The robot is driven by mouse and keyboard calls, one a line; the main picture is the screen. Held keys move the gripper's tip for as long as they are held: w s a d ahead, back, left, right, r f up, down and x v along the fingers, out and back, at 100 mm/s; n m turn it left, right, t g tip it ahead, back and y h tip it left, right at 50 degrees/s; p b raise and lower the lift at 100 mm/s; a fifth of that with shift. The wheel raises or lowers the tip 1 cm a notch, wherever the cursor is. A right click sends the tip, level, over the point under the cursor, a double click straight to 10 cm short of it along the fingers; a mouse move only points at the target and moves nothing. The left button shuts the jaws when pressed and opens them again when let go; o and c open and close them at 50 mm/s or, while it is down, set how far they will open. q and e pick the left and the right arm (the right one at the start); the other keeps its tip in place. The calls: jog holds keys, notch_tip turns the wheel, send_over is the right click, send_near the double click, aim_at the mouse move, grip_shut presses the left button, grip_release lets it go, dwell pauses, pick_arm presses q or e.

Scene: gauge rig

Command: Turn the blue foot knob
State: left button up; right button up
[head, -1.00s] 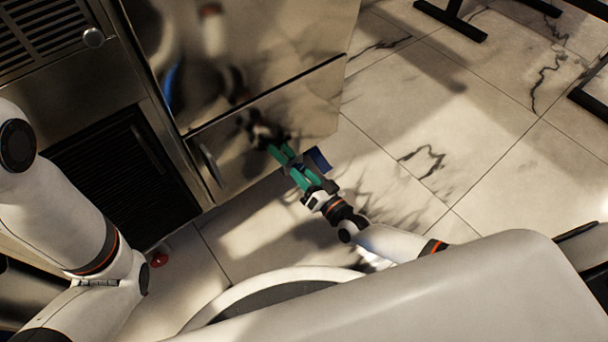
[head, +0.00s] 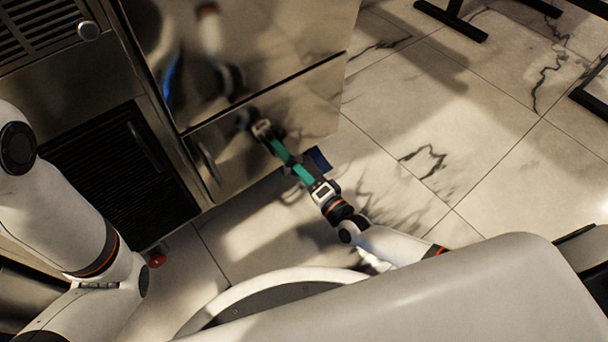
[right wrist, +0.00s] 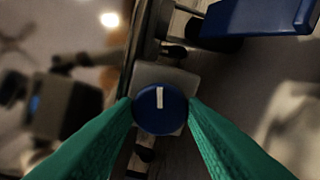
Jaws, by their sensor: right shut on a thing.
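The blue foot knob (right wrist: 160,108) is round with a white mark that stands nearly upright in the right wrist view. It sits on a pale square plate (right wrist: 176,76) low on the shiny cabinet. My right gripper (right wrist: 160,110) has its green fingers shut on the knob, one on each side. In the head view the right gripper (head: 294,166) is at the cabinet's lower edge, its fingers seen nearly edge-on, and the knob is hidden there. My left arm shows at the left, but its gripper is out of view.
A larger blue part (right wrist: 262,18) is beside the knob; it also shows in the head view (head: 318,158). The shiny cabinet front (head: 265,75) mirrors my arm. A small red knob (head: 157,260) is near the floor at left.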

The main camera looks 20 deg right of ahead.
dwell(0.4)
jog(key=o, duration=1)
jog(key=shift+s, duration=0.1)
jog(key=p+v, duration=0.6)
jog(key=v, duration=0.6)
